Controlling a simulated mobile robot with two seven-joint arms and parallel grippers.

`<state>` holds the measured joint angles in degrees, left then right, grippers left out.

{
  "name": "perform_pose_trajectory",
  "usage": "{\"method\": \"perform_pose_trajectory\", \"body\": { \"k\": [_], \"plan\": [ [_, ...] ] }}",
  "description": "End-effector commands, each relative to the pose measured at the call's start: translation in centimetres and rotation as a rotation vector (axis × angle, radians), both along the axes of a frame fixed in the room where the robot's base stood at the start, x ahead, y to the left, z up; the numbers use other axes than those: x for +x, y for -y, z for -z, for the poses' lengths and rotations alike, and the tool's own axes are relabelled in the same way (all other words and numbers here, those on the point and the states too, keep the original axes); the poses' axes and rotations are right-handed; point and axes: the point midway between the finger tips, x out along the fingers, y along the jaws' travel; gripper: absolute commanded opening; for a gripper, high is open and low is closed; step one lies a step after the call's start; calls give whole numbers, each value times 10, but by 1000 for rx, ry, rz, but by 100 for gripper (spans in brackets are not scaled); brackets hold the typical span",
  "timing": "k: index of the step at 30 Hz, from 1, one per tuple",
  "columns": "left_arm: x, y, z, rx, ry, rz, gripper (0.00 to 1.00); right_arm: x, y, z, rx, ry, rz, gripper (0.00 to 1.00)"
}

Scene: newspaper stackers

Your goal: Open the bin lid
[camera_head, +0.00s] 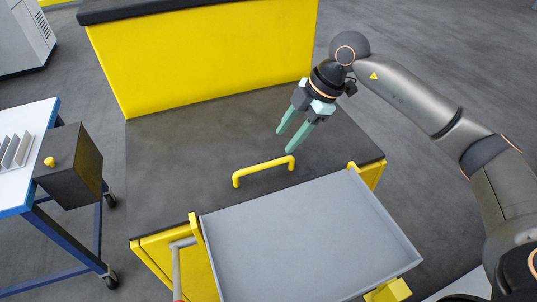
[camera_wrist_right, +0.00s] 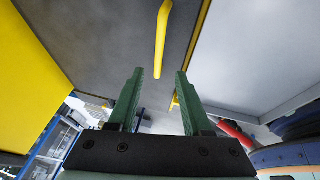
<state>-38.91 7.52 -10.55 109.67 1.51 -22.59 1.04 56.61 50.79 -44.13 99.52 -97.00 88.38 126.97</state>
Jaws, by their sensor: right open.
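The bin lid (camera_head: 180,165) is a flat dark grey panel, closed, on a yellow bin. A yellow bar handle (camera_head: 262,170) stands on it near the middle front. My right gripper (camera_head: 286,141) is open and empty, its green fingers pointing down toward the lid, a little behind the handle's right end and apart from it. In the right wrist view the handle (camera_wrist_right: 161,40) lies beyond and roughly between the fingertips of my right gripper (camera_wrist_right: 158,72). My left gripper is not in view.
A large grey tray (camera_head: 300,235) with thin raised edges stands in front of the lid. A yellow wall panel (camera_head: 200,50) rises behind it. On the left is a blue-framed table (camera_head: 45,112) with a dark box (camera_head: 70,165). Open floor (camera_head: 440,50) lies at the back right.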

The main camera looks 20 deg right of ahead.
Motion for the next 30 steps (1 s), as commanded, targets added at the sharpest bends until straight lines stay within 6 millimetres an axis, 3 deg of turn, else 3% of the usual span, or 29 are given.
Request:
{"method": "perform_pose_trajectory", "body": {
  "k": [9,15,26,30],
  "plan": [
    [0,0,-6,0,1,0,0,11,-25,59,1,-4,-1,50],
    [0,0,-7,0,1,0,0,16,-34,81,1,-1,0,50],
    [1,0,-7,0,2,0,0,18,-37,87,0,1,0,50],
    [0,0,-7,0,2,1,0,18,-37,87,0,0,0,37]
  ]
}}
